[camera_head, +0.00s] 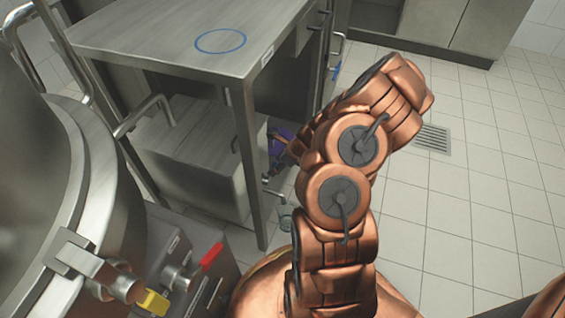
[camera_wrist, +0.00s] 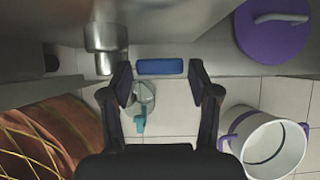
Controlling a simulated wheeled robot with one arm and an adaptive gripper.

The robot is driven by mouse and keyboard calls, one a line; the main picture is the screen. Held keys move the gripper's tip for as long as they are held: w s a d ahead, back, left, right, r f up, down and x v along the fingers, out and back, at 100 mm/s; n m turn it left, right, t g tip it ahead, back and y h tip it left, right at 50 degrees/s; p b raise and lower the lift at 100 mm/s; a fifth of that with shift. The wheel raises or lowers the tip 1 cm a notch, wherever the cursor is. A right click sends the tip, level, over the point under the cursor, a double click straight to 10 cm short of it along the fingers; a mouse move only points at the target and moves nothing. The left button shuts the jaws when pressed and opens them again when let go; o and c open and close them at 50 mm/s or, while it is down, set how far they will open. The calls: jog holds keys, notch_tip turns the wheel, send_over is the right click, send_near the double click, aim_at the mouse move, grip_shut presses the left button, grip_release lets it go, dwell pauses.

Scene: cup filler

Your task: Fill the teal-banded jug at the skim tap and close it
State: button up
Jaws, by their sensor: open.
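A clear jug (camera_wrist: 146,99) with a teal handle (camera_wrist: 139,125) stands low, below a metal tap spout (camera_wrist: 104,50) in the wrist view. It also shows as a small greenish vessel (camera_head: 286,220) under a spout (camera_head: 274,193) in the head view. A blue bar-shaped handle (camera_wrist: 160,66) lies beyond and between my fingertips. My gripper (camera_wrist: 160,76) is open, its fingers apart on either side of the blue handle. I cannot tell whether they touch it. How full the jug is does not show.
A white bucket with purple handles (camera_wrist: 268,145) stands at lower right, with a purple lid (camera_wrist: 274,28) above it. Red (camera_head: 212,257) and yellow (camera_head: 154,302) levers sit at lower left. Tiled floor at right is clear.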

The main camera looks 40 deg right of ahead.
jog(key=shift+x, duration=0.95)
jog(key=shift+c, duration=0.4)
jog(key=c, duration=0.8)
jog(key=shift+o, duration=0.2)
jog(key=shift+s+r, duration=0.1)
